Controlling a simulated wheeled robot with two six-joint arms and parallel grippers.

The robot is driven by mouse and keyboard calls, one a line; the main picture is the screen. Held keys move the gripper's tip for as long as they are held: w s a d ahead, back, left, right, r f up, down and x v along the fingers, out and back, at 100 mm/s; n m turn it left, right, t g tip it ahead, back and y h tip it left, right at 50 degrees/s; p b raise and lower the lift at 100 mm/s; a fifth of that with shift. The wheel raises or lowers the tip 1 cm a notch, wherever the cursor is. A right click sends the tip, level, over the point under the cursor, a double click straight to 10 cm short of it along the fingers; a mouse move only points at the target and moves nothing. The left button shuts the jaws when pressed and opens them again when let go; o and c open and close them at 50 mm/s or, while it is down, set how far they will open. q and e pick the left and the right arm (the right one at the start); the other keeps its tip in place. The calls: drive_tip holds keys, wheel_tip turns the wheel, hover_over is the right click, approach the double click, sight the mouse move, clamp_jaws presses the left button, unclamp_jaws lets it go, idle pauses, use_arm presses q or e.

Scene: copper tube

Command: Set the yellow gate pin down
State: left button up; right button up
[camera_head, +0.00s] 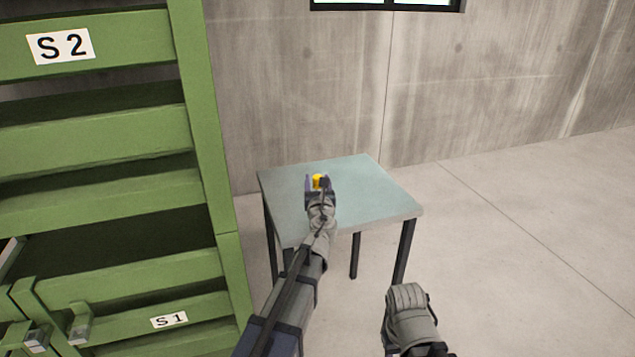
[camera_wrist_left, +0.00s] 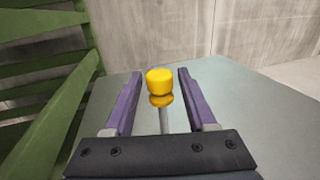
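The yellow gate pin (camera_head: 319,180) is at the small grey-green table (camera_head: 385,200). In the left wrist view the pin (camera_wrist_left: 160,82) shows a yellow knob with a thin grey shaft below it, between the two purple fingers. My left gripper (camera_head: 318,184) is over the table; in the left wrist view its fingers (camera_wrist_left: 157,98) are spread wide with a gap on both sides of the pin. The pin's lower end is hidden behind the gripper body. My right arm (camera_head: 410,320) shows at the bottom of the head view, but its fingers cannot be made out.
A green metal rack (camera_head: 215,150) with labels S 2 and S 1 stands close to the left of the table. A concrete wall (camera_head: 300,90) is behind. The right part of the tabletop is bare, and the floor (camera_head: 520,240) to the right is clear.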

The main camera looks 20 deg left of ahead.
use_arm(q)
drive_tip(key=shift+o, duration=0.5)
drive_tip(key=shift+r, duration=0.15)
drive_tip(key=shift+s, duration=0.2)
drive_tip(key=v, duration=1.1)
drive_tip(key=shift+s+d, duration=0.15)
drive_tip(key=shift+s, duration=0.15)
